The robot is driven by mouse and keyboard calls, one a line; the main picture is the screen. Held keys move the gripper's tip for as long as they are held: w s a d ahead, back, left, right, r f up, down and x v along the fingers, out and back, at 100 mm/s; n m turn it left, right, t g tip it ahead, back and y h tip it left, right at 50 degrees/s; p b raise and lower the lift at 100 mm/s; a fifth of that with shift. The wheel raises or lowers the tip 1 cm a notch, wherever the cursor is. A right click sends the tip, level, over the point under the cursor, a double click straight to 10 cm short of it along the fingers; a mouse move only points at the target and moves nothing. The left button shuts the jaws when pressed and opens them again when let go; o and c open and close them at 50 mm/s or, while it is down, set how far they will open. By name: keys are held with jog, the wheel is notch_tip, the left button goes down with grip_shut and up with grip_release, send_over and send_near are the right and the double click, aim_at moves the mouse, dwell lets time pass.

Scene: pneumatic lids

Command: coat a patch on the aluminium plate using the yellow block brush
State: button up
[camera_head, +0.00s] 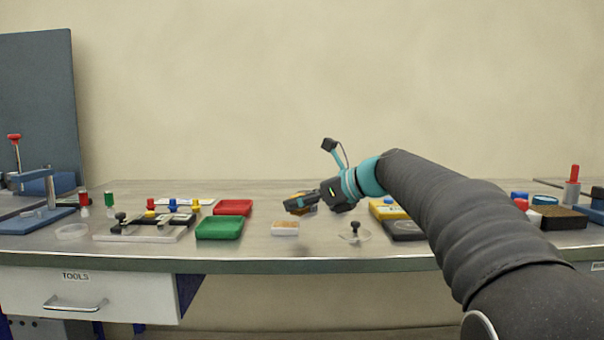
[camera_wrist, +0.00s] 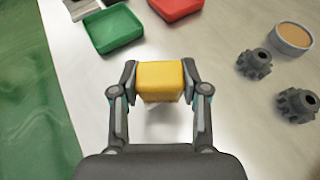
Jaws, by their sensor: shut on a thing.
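My gripper (camera_wrist: 160,82) is shut on the yellow block brush (camera_wrist: 160,78), with one finger on each side of it. In the head view, my gripper (camera_head: 297,206) holds the brush above the middle of the bench. A small pale block-shaped thing with an orange-tan top (camera_head: 285,228) lies on the bench just below and in front of it. In the wrist view a whitish patch shows under the brush; I cannot tell what it is. I cannot make out the aluminium plate for certain. The underside of the brush is hidden.
A green tray (camera_head: 219,228) and a red tray (camera_head: 233,207) lie to the left. Two dark gears (camera_wrist: 254,64) and a round dish with tan contents (camera_wrist: 293,37) are at the right of the wrist view. A clear disc with a black knob (camera_head: 355,235) lies near the front edge.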

jog(key=shift+r, duration=2.7)
